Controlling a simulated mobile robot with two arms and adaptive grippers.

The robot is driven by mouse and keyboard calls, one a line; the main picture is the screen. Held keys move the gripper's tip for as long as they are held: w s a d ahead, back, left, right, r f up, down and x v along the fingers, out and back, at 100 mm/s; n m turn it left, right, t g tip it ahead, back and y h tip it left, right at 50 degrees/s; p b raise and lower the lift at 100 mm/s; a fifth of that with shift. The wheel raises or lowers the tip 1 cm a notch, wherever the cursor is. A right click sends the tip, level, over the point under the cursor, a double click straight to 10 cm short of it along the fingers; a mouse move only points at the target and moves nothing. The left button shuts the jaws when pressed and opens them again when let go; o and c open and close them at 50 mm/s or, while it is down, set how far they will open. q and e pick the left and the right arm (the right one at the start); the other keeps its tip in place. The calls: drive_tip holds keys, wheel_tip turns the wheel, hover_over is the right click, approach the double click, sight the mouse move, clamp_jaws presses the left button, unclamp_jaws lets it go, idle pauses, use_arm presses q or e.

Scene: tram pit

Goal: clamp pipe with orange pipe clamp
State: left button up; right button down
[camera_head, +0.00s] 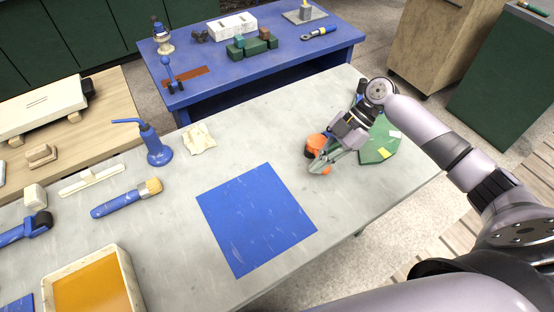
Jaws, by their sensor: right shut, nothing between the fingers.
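My right arm reaches in from the right, and its gripper (320,164) is low over the right part of the grey table. The gripper looks shut and empty. A round orange thing (315,143) is just left of the gripper, close to its fingers; it may be the orange pipe clamp, but its shape is too small to tell. A small orange patch also shows at the fingertips. The gripper partly hides this spot, and I cannot make out a pipe for sure. My left gripper is not in view.
A green plate (378,148) lies right of the gripper. A blue mat (256,217) lies mid-table. A blue oil can (154,148), a crumpled cloth (199,138), a brush (126,199) and a tray (129,282) are left. A blue table (270,63) stands behind.

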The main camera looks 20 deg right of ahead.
drive_tip(key=shift+s+d+f, duration=0.1)
drive_tip(key=shift+s+d, duration=0.05)
drive_tip(key=shift+d, duration=0.85)
